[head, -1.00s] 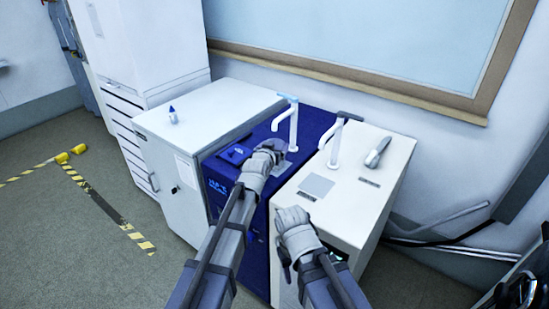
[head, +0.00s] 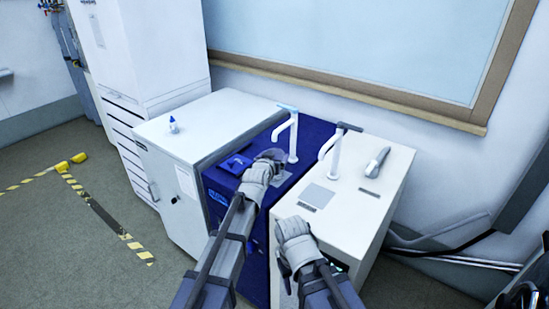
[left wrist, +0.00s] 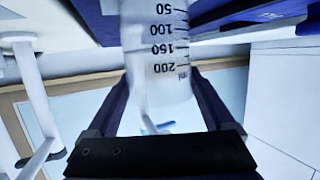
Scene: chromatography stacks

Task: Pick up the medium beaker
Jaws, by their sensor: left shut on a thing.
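A clear beaker (left wrist: 158,75) with dark volume marks up to 200 ml fills the middle of the left wrist view, where it appears upside down. My left gripper (left wrist: 158,98) has one finger on each side of the beaker and is shut on it. In the head view my left gripper (head: 268,162) is over the top of the blue cabinet, and the beaker cannot be made out there. My right gripper (head: 290,232) is in front of the white cabinet's near edge, and its fingers are too unclear to tell their state.
The blue cabinet (head: 318,142) has a white tap (head: 291,138) behind the left gripper. A white cabinet (head: 355,205) with another tap (head: 333,155) stands to its right. A white cabinet (head: 215,118) on the left carries a small blue-tipped bottle (head: 173,126).

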